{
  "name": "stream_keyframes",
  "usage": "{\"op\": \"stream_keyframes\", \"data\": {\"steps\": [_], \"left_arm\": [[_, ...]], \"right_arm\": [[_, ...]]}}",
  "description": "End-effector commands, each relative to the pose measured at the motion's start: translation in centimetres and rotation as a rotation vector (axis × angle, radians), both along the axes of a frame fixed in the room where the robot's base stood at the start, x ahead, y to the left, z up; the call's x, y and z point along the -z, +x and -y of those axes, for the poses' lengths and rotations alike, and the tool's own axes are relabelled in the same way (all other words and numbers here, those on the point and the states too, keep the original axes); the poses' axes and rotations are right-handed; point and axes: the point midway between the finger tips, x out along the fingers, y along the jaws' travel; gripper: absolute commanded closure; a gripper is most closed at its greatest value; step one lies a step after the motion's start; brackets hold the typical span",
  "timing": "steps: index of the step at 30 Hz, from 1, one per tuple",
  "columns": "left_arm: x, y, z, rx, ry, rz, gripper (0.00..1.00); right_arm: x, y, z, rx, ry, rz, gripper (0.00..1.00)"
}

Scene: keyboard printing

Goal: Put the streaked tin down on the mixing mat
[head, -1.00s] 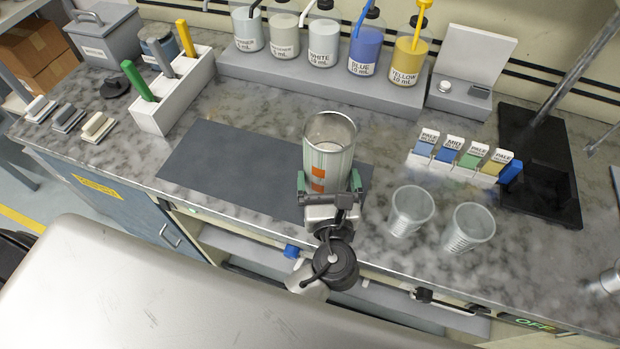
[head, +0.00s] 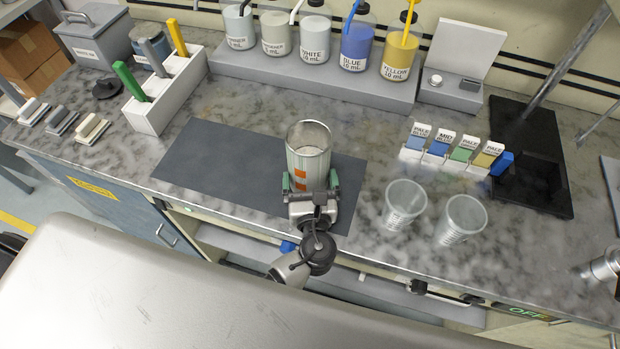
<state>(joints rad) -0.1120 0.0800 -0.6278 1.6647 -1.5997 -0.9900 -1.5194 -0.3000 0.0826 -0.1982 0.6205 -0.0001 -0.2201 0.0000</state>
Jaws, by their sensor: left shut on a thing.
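The streaked tin (head: 309,160) is a pale metal cylinder with an open top and orange patches on its side. It is upright over the right part of the dark grey mixing mat (head: 215,160). I cannot tell for sure whether its base touches the mat. My left gripper (head: 311,186) is shut on the tin's lower part from the near side, a finger on each side. My right gripper is not clearly seen; only a metallic piece shows at the right edge.
Two clear cups (head: 405,204) stand right of the mat. Colour sample cards (head: 437,155) are behind them. Pump bottles (head: 357,45) stand on a grey shelf at the back. A white rack (head: 158,112) with coloured handles is at the left. The mat's left part is clear.

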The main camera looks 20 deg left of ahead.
Motion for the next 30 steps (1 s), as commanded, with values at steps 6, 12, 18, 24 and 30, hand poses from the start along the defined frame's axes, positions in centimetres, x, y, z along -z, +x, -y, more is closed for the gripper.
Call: {"op": "stream_keyframes", "data": {"steps": [6,12,18,24,30], "left_arm": [[0.2,0.0,0.0,0.000,0.000,-0.001,0.00],[-0.1,-0.2,0.1,0.000,-0.001,-0.002,0.00],[0.3,-3.2,1.2,0.001,-0.003,-0.003,0.00],[0.3,-7.3,2.7,0.000,-0.002,-0.003,0.00],[0.1,-10.2,3.8,-0.001,-0.001,-0.001,0.00]], "right_arm": [[0.1,0.0,-0.1,0.000,0.001,0.000,0.36],[0.0,0.0,-0.3,0.000,0.003,-0.001,0.36],[0.9,0.0,-0.4,-0.001,0.006,0.000,0.36],[1.9,0.0,-0.5,-0.001,0.006,0.000,0.36],[2.5,0.0,-0.5,-0.002,0.006,0.000,0.36]]}}
